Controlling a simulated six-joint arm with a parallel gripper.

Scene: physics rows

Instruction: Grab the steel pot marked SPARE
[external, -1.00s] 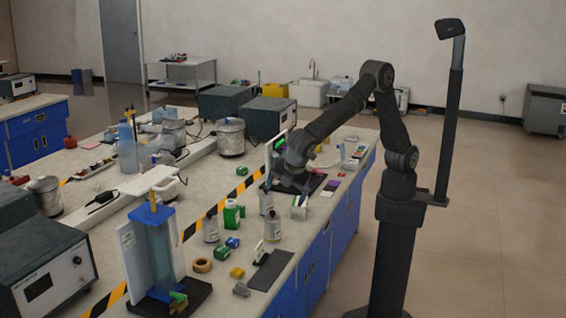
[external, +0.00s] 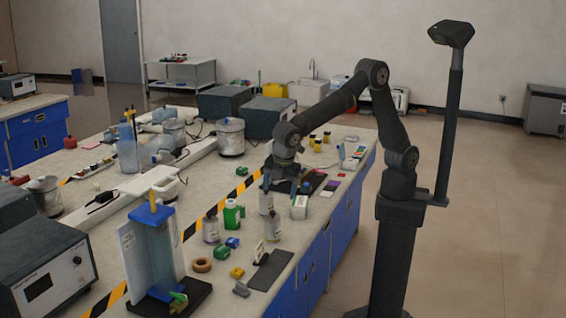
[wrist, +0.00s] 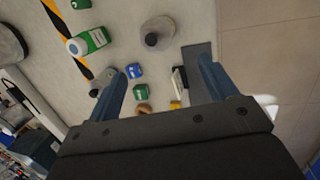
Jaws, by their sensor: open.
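Steel pots stand on the bench in the external view: one (external: 231,137) by the grey boxes, one (external: 173,131) left of it, and one (external: 45,195) at the far left. No SPARE marking is legible on any of them. My gripper (external: 281,187) hangs pointing down above the right part of the bench, apart from all these pots. In the wrist view my gripper (wrist: 165,78) shows two blue fingers spread wide with nothing held between them. A rounded dark object at that view's upper left edge is cut off and unclear.
Below my gripper are a green bottle (wrist: 90,41), a grey bottle (wrist: 158,34), a blue block (wrist: 134,71), a green block (wrist: 140,92) and a dark mat (wrist: 199,58). A tall blue-topped stand (external: 155,250) is at the bench front. Striped tape crosses the bench.

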